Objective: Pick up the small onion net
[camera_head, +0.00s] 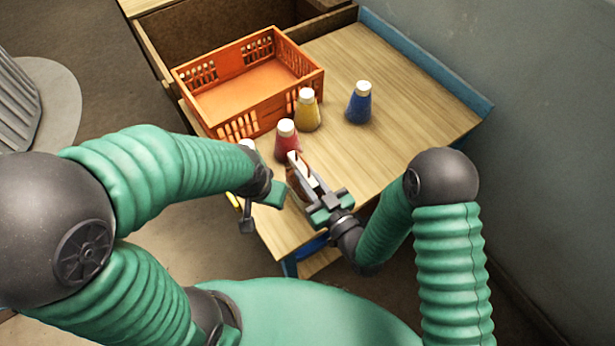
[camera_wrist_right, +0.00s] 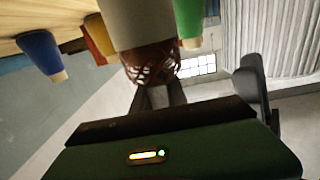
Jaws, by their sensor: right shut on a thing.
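The small onion net (camera_wrist_right: 152,64) shows in the right wrist view as a reddish-brown open mesh between my fingers, below a pale blurred block. In the head view only a brown strip of it (camera_head: 304,170) shows, largely hidden by the gripper. My right gripper (camera_head: 306,174) is shut on it near the table's front edge, just in front of the red bottle. My left gripper (camera_head: 262,204) is left of the right one, by the front left table edge; its finger opening cannot be made out.
An orange crate (camera_head: 292,90) stands at the back left of the wooden table (camera_head: 410,110). A red bottle (camera_head: 287,142), a yellow bottle (camera_head: 307,112) and a blue bottle (camera_head: 359,104) stand nearby. A white cap (camera_head: 247,144) peeks out behind my left arm. The table's right side is clear.

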